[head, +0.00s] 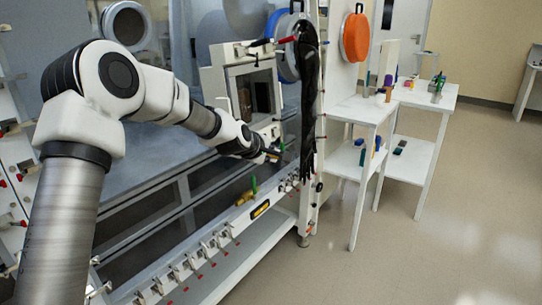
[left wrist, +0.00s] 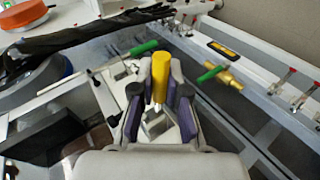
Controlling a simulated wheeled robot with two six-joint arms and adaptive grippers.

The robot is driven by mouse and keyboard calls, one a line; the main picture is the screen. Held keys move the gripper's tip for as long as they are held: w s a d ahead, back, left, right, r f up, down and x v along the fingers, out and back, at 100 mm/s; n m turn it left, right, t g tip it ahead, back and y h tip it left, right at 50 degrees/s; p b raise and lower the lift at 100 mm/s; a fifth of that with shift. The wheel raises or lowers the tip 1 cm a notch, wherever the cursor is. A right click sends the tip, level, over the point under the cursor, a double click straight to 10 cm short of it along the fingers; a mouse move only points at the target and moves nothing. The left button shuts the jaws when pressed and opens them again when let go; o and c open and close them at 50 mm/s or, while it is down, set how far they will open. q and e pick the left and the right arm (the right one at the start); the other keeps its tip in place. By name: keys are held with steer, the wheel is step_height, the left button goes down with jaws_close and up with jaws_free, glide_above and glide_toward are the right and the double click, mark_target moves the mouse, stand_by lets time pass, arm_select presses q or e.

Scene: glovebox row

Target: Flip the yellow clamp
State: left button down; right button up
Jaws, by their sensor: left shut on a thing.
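The yellow clamp (left wrist: 160,77) shows as a yellow handle standing between the fingers of my left gripper (left wrist: 160,92) in the left wrist view. The fingers are shut on it from both sides. A metal part shows below the handle, and the fingers hide much of the rest. In the head view my left gripper (head: 267,154) is at the front of the glovebox, beside the framed box door. The clamp is too small there to tell how it is turned. My right gripper is not in view.
A long black glove (head: 307,100) hangs just right of my left gripper. A brass valve (left wrist: 222,78) with a green handle and a row of toggle clamps (head: 190,262) line the lower rail. White tables (head: 362,108) with small items stand at the right; open floor lies in front.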

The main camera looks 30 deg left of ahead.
arm_select(q)
steer(key=c, duration=1.2)
jaws_free()
steer(key=shift+o, duration=0.2)
